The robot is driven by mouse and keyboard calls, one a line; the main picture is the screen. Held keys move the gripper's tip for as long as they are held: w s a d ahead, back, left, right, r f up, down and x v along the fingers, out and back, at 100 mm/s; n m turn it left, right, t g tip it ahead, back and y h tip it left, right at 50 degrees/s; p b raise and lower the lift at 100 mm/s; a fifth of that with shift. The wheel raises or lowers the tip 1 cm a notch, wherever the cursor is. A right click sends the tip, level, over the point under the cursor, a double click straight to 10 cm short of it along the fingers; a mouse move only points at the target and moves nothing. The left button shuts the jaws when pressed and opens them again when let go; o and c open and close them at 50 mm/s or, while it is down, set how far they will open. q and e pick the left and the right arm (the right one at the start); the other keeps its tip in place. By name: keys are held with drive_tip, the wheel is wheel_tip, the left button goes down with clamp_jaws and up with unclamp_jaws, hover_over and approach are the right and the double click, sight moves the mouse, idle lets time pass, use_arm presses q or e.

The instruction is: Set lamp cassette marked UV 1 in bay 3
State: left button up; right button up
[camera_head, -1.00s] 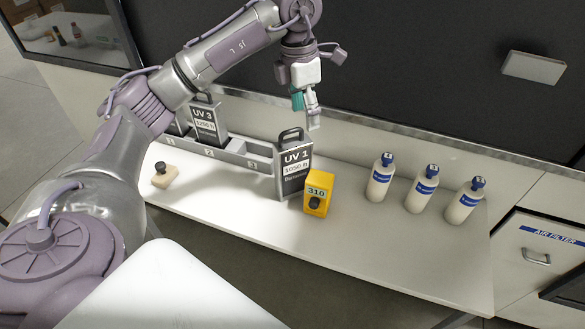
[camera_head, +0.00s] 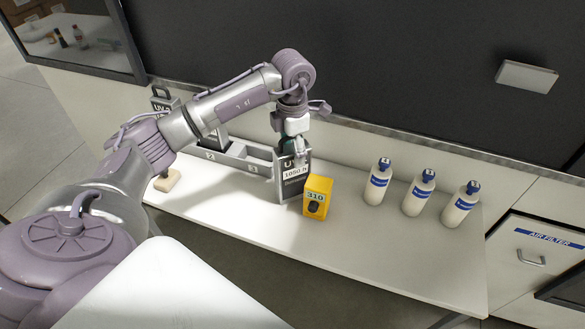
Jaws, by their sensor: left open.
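The dark lamp cassette marked UV 1 (camera_head: 293,183) stands upright on the table at the right end of the grey rack (camera_head: 229,158). Its label and handle are partly hidden by my left gripper (camera_head: 299,158). That gripper is open and points down at the cassette's top, around or just in front of the handle; I cannot tell whether it touches. Bay 3 (camera_head: 258,155) of the rack, just left of the cassette, looks empty. Another cassette (camera_head: 215,138) in the rack is mostly hidden behind my left arm. My right gripper is not in view.
A yellow block marked 310 (camera_head: 317,196) stands close to the right of the UV 1 cassette. Several white bottles with blue caps (camera_head: 419,192) stand farther right. A beige block with a dark knob (camera_head: 167,179) lies at left. The table's front middle is clear.

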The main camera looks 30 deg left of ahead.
use_arm(q)
drive_tip(key=shift+f, duration=0.95)
drive_tip(key=shift+c, duration=0.2)
clamp_jaws()
